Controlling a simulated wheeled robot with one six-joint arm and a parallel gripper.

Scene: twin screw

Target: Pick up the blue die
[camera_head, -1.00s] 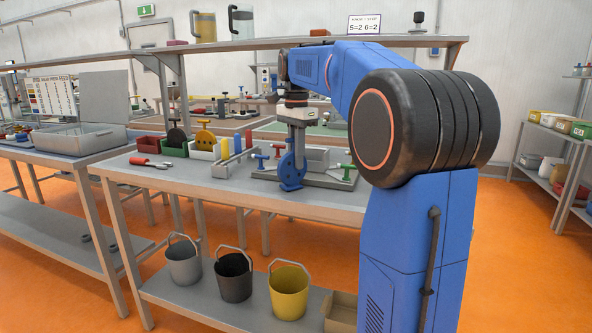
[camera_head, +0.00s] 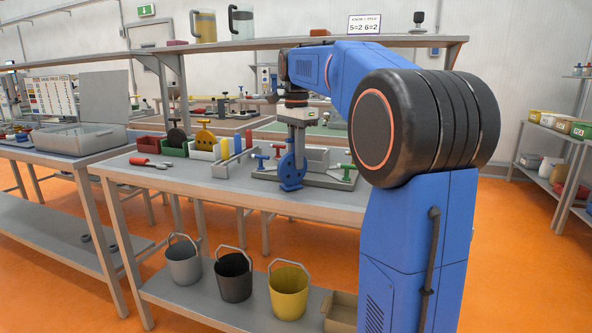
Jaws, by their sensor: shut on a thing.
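The blue die (camera_head: 290,174) is a round disc-like piece with small holes and a foot-like lower edge. It is at the front of the grey fixture (camera_head: 325,180) on the workbench. My gripper (camera_head: 298,146) points down from above and is shut on the upper part of the blue die. The die hides part of the fixture behind it. Whether the die touches the bench or fixture is too small to tell.
A red-handled tool (camera_head: 149,162) lies on the bench (camera_head: 190,182). A shelf (camera_head: 240,47) runs above.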

